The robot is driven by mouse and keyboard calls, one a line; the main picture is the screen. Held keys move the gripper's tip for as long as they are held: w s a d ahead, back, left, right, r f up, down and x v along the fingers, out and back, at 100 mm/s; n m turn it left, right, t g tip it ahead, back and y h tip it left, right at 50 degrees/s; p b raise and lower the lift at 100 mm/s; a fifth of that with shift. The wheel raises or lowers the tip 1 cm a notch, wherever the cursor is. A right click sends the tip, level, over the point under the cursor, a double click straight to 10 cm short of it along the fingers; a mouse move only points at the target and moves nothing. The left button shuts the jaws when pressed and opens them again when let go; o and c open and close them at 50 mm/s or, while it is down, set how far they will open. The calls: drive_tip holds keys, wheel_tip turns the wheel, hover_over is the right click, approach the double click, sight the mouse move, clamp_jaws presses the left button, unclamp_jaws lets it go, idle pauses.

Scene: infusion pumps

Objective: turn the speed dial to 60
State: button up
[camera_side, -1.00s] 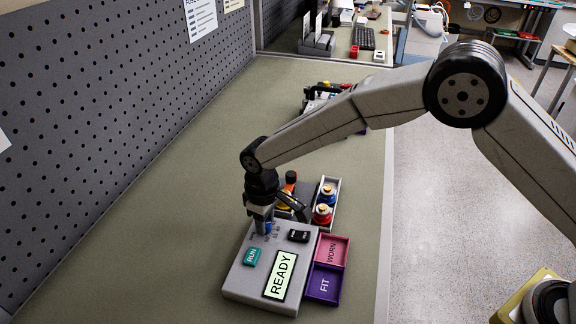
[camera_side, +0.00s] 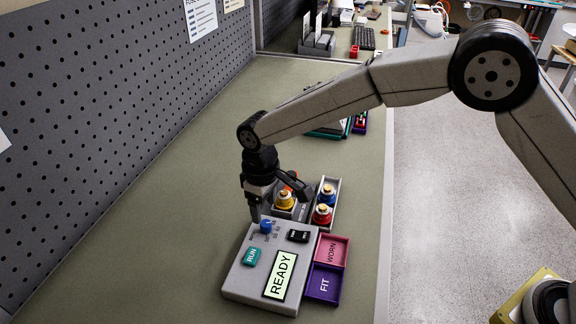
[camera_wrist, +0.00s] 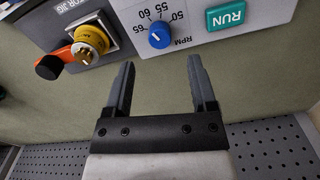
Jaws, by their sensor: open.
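The speed dial is a blue knob (camera_side: 266,226) on the top face of a grey pump box (camera_side: 236,283). In the wrist view the dial (camera_wrist: 160,36) shows with RPM printed beside it and the numbers 50, 55, 60 and 65 around it. A small white mark shows on the knob, but I cannot tell surely which number it points at. My gripper (camera_side: 254,213) is open and empty, above and just behind the dial. In the wrist view its fingers (camera_wrist: 161,67) are spread apart, with the dial beyond their tips and not between them.
The box carries a green RUN button (camera_side: 251,257), a black switch (camera_side: 298,236) and a READY screen (camera_side: 280,275). Pink WORN (camera_side: 333,251) and purple FIT (camera_side: 324,284) trays stand at its right. A yellow-capped part (camera_side: 284,199) and a tray of capped parts (camera_side: 333,186) lie behind.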

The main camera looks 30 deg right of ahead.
sight(269, 221)
drive_tip(key=shift+r, duration=1.4)
drive_tip(key=shift+d, duration=0.5)
drive_tip(key=s+d+r+m+t, duration=0.1)
drive_tip(key=s+d+m, duration=0.15)
drive_tip(key=d, duration=0.55)
drive_tip(key=s+d+r+m, duration=0.1)
drive_tip(key=s+d, duration=0.3)
drive_tip(key=d, duration=0.3)
drive_tip(key=s+d+f+m+t, duration=0.1)
drive_tip(key=s+d+m, duration=0.2)
drive_tip(key=s+d, duration=0.8)
drive_tip(key=shift+s+t, duration=0.3)
drive_tip(key=shift+s, duration=0.5)
drive_tip(key=shift+f, duration=0.1)
